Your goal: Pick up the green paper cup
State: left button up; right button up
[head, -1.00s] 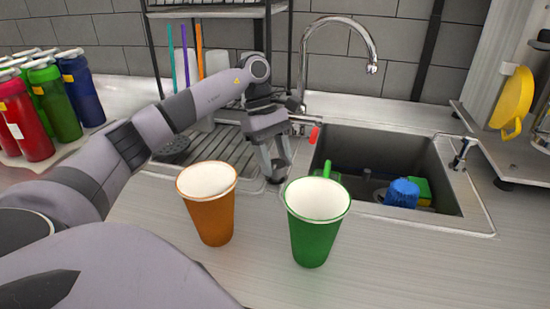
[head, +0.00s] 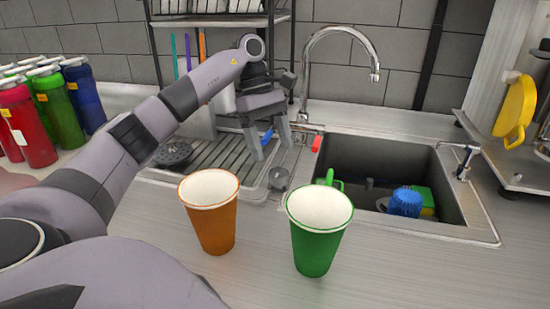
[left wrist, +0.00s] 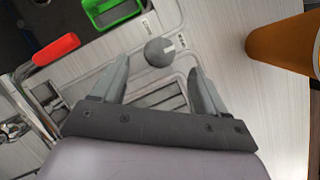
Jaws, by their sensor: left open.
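The green paper cup (head: 316,243) stands upright on the counter near the front edge of the sink, with a white inside. An orange paper cup (head: 213,222) stands upright to its left; part of it shows at the right of the left wrist view (left wrist: 284,46). My left gripper (head: 274,150) is open and empty above the drainboard, behind and to the left of the green cup, apart from both cups. Its two fingers also show spread in the left wrist view (left wrist: 158,82). The green cup is not clearly visible in that view. My right gripper is not in view.
The sink (head: 385,165) holds a blue scrubber (head: 405,202) and a green sponge, with a curved faucet (head: 345,33) behind. Several colored bottles (head: 55,105) stand at the far left. The counter right of the green cup is clear.

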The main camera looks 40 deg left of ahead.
aim_at(319, 215)
jog(key=k+j, duration=0.2)
jog(key=k, duration=0.3)
jog(key=k+j, duration=0.25)
jog(key=k, duration=0.2)
jog(key=k+j, duration=0.2)
jog(key=k, duration=0.3)
